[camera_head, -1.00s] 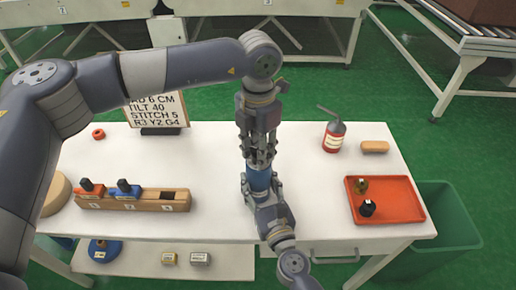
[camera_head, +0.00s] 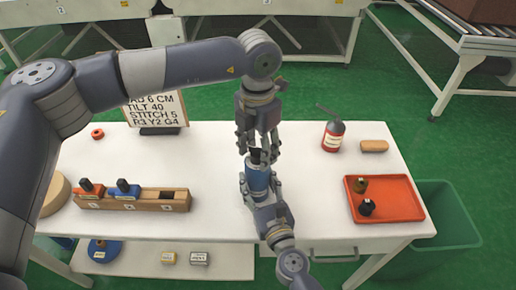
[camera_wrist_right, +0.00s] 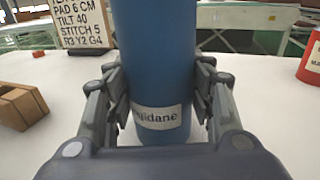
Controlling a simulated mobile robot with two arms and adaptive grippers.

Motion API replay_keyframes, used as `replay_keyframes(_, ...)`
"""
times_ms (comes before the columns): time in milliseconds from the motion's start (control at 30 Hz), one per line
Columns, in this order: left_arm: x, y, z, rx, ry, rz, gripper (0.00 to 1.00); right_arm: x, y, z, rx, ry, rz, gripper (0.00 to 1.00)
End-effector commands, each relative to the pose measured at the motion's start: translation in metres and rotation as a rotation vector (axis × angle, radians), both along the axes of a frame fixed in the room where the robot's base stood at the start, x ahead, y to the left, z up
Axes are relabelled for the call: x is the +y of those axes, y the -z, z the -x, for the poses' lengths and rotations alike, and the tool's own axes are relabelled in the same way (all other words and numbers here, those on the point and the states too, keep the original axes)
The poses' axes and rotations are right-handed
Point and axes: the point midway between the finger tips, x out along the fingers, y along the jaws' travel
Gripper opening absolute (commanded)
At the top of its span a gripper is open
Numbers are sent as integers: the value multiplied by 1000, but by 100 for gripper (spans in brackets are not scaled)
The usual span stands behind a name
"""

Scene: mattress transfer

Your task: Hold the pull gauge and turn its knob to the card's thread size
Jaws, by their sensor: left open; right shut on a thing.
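The pull gauge, a blue cylinder (camera_head: 257,178) with a dark knob (camera_head: 256,156) on top, stands upright at the middle of the white table. My right gripper (camera_head: 259,190) is shut on its body. In the right wrist view the blue body (camera_wrist_right: 155,60) sits between the fingers, with a partly hidden white label. My left gripper (camera_head: 258,143) points down just above the knob, open, its fingers spread about the knob's top. Whether they touch it I cannot tell. The card (camera_head: 158,110) at the back left reads TILT 40, STITCH 5, R3 Y2 G4; its top line is partly covered by my left arm.
A wooden block (camera_head: 148,201) with orange and blue tools stands at the left front. A red bottle (camera_head: 333,137), a wooden-coloured brush (camera_head: 374,146) and a red tray (camera_head: 400,190) with two small knobbed items are at right. A green bin (camera_head: 455,225) stands beside the table.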

Motion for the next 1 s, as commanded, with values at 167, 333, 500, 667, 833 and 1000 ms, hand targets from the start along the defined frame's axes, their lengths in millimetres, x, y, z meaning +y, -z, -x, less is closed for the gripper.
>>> replay_keyframes(167, 0, -23, -1, -3, -1, 3, 48, 0, -2, -1, -3, 1, -2, 5)
replay_keyframes(333, -1, -60, -1, -5, 0, 2, 48, 0, -2, -1, -3, 1, -2, 5)
replay_keyframes(500, 0, -93, -1, -2, 0, 2, 48, 0, -2, -1, -3, 1, -2, 5)
replay_keyframes(667, -1, -112, -1, 0, 0, 1, 48, 0, -2, -1, -3, 1, -2, 5)
replay_keyframes(833, -1, -119, -1, 1, 1, 1, 48, 0, -2, -1, -3, 1, -2, 5)
replay_keyframes(1000, -1, -119, -1, 1, 1, 1, 48, 0, -2, -1, -3, 1, -2, 5)
